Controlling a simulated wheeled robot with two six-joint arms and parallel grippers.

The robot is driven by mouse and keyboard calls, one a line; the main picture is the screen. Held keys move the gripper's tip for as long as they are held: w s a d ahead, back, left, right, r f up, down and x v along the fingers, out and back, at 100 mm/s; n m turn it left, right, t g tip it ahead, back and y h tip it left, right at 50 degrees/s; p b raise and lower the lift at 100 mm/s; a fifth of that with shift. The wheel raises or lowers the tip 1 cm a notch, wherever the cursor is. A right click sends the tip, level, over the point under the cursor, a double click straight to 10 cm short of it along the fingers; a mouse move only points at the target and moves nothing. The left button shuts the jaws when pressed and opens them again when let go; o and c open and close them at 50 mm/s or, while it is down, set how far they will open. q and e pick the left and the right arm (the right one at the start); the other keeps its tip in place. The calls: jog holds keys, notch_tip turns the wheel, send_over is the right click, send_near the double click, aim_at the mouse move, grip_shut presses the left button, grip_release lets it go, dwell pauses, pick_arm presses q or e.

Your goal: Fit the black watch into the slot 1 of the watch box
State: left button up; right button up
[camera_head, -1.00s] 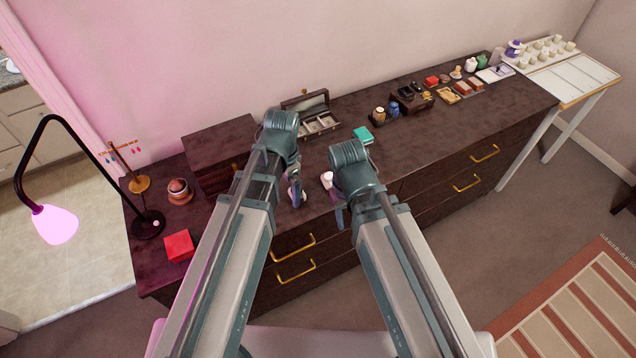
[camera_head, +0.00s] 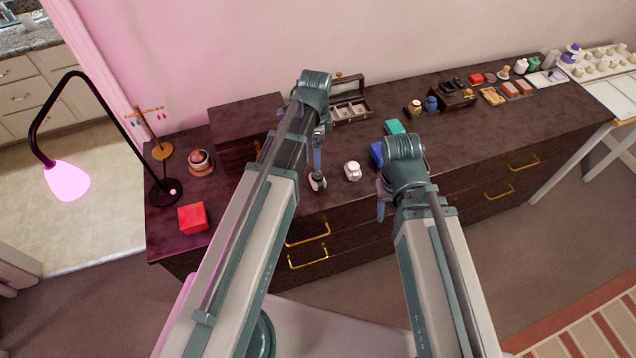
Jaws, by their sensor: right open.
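The open watch box (camera_head: 349,112) stands at the back of the dresser, its lid raised and light compartments showing. A small dark watch-like item with a pale part, likely the black watch (camera_head: 318,182), stands near the front edge. My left gripper (camera_head: 317,166) points down right at it; whether its fingers are open or touch the item is too small to tell. A white watch (camera_head: 353,171) stands just right of it. My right gripper (camera_head: 382,207) is open and empty near the front edge, right of the white watch. The watch box's slot numbers are not readable.
A dark chest (camera_head: 240,125), a red box (camera_head: 193,218) and a lamp (camera_head: 66,180) are on the left. A blue box (camera_head: 376,154) and a teal box (camera_head: 395,127) sit behind my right gripper. Several small items crowd the back right. The dresser's front right is clear.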

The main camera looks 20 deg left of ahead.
pick_arm(q)
jog(key=b, duration=0.4)
send_over(317, 175)
notch_tip(317, 175, down, 5)
jog(key=shift+a, duration=0.15)
jog(key=f+b, duration=0.5)
jog(key=shift+d+f, duration=0.15)
jog(key=shift+d, duration=0.05)
grip_shut()
